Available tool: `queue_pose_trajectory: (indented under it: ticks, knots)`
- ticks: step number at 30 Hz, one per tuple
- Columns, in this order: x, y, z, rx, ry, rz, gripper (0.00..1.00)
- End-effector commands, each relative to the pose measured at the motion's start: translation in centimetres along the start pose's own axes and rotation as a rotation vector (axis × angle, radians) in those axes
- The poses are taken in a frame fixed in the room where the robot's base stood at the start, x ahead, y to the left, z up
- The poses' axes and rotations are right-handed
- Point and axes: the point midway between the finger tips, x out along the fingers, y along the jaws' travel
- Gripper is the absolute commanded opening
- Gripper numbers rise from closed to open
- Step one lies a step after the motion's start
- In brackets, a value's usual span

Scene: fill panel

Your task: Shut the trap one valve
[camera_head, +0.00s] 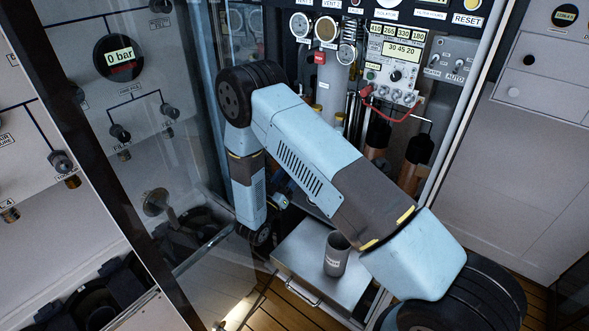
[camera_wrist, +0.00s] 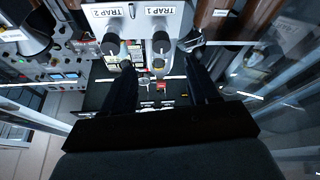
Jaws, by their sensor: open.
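The trap one valve is a black knob (camera_wrist: 161,42) on a pale fitting, beside an upside-down TRAP 1 label (camera_wrist: 161,11) in the wrist view. A similar trap two knob (camera_wrist: 110,43) stands to its left, by the TRAP 2 label (camera_wrist: 103,12). My gripper (camera_wrist: 159,64) is open, its two dark fingers pointing up the picture. The trap one knob lies ahead between the fingertip lines; I see no contact. The trap two knob lies just outside the left finger. In the head view my arm hides the trap valves and the fingers.
A grey cup (camera_head: 336,254) stands on a pull-out shelf (camera_head: 302,258) below my arm. A glass door (camera_head: 185,130) is on the left. Gauges, a red cable (camera_head: 395,112) and copper-coloured cylinders (camera_head: 414,176) fill the cabinet behind my arm.

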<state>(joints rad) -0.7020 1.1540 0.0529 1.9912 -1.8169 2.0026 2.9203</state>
Motion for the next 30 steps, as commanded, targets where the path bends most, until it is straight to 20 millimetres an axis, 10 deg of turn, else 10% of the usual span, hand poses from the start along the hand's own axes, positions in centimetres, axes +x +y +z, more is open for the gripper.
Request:
queue_pose_trajectory:
  ticks: [23, 30]
  knots:
    - [-1.6, -0.7, 0.2, -0.002, -0.001, 0.002, 0.59]
    - [1.6, 1.2, -1.8, -0.093, -0.055, 0.099, 0.59]
